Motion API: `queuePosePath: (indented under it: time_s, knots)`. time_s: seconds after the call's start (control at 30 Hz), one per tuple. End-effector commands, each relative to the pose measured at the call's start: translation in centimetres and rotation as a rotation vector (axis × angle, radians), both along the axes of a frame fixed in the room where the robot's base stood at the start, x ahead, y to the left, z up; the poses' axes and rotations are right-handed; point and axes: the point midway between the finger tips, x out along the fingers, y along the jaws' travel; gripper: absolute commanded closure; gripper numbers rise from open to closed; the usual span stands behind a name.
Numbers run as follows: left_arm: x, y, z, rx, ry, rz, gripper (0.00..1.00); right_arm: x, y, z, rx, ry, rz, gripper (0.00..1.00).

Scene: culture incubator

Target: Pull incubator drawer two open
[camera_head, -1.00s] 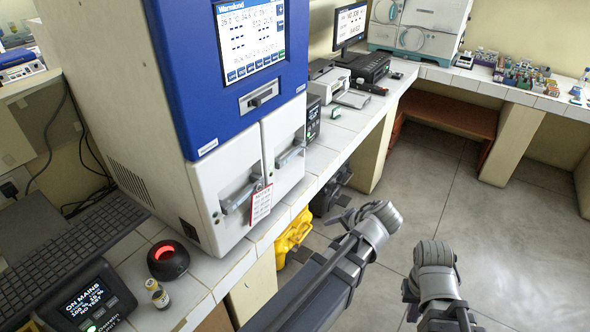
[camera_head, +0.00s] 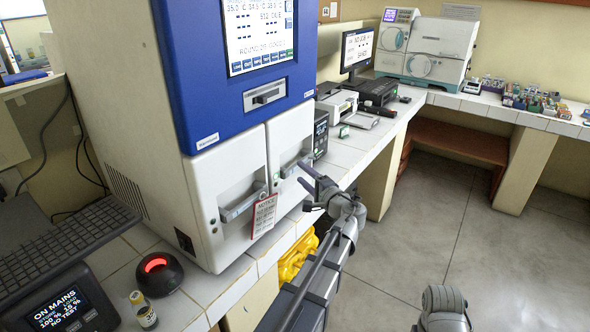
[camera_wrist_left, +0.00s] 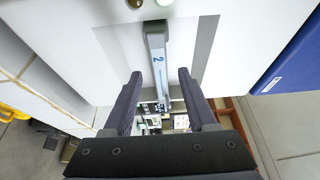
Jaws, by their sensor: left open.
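The incubator (camera_head: 120,100) is white with a blue upper panel. Drawer two (camera_head: 282,140) is the right one of two white fronts and looks closed. Its grey bar handle (camera_head: 291,166) also shows in the left wrist view (camera_wrist_left: 157,55), with a blue "2" on it. My left gripper (camera_head: 304,173) is open just in front of this handle. In the left wrist view my left gripper (camera_wrist_left: 160,76) has one dark finger on each side of the handle line, with visible gaps and no clear contact. My right gripper is out of view; only part of that arm shows.
The left drawer has its own handle (camera_head: 243,207) with a red and white notice tag (camera_head: 264,215) hanging beside it. A small vial (camera_head: 143,311) and a round device with a red light (camera_head: 160,272) stand on the bench. The floor at right is open.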

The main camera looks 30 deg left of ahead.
Motion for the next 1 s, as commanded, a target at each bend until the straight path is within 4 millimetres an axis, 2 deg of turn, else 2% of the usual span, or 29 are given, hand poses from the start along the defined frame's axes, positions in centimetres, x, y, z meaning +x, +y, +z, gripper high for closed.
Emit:
queuePosePath:
  time_s: [0.1,0.3,0.47,0.73,1.0]
  knots:
    - [1.1,1.8,0.0,-0.001,0.0,0.002,0.43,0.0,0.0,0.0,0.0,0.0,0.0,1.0]
    - [2.1,3.8,0.0,-0.001,0.0,0.002,0.43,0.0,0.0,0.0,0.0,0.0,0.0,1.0]
    - [2.3,4.5,0.0,-0.001,0.0,0.0,0.43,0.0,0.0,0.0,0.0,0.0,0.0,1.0]
    - [2.3,4.6,0.0,-0.001,0.0,0.0,0.43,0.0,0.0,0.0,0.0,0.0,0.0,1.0]
    - [2.3,4.6,0.0,-0.001,0.0,0.0,0.73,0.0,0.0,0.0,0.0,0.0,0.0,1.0]
